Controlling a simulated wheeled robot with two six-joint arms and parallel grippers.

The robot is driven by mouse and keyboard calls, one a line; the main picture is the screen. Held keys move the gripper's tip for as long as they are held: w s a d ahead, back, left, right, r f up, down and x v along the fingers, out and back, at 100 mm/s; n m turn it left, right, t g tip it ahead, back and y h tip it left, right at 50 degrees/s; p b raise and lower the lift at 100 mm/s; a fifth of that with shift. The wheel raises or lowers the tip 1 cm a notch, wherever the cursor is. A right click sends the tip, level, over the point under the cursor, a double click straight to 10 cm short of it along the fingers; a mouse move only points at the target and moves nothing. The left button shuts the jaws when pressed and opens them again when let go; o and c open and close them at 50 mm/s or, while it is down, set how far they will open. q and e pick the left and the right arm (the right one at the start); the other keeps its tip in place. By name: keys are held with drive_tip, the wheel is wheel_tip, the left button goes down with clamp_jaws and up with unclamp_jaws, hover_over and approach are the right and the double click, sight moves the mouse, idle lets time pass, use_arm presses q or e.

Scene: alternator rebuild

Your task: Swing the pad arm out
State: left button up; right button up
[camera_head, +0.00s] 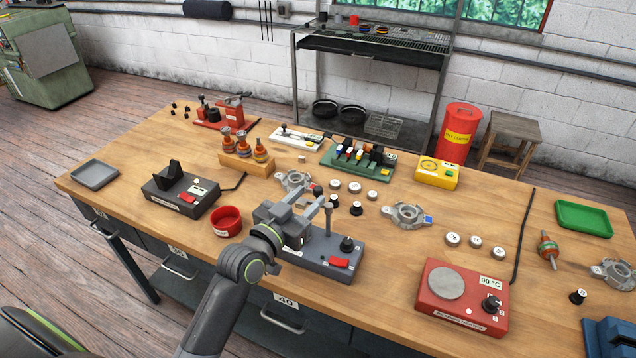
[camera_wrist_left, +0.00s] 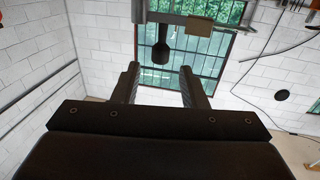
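A grey bench device (camera_head: 318,262) with a black knob and a red switch stands near the table's front edge. A grey upright post (camera_head: 328,220) with a wider head rises from it; I cannot tell for sure whether this belongs to the pad arm. My left gripper (camera_head: 320,196) is over the device, close to the post's head, and hides part of the device. In the left wrist view its two fingers (camera_wrist_left: 160,86) are apart with nothing between their tips. Beyond them a dark round-ended piece (camera_wrist_left: 161,52) hangs below a grey bar (camera_wrist_left: 195,20). My right gripper is not in view.
A red bowl (camera_head: 227,221) and a black device (camera_head: 181,193) stand left of the grey device. A red heater (camera_head: 462,297) is to its right. Black knobs, metal discs and a cast housing (camera_head: 407,215) lie behind. Bare wood lies between the grey device and the heater.

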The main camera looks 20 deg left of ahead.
sight(315, 191)
use_arm(q)
drive_tip(key=shift+p+x, duration=0.4)
drive_tip(key=shift+x, duration=2)
drive_tip(key=shift+c, duration=0.5)
clamp_jaws()
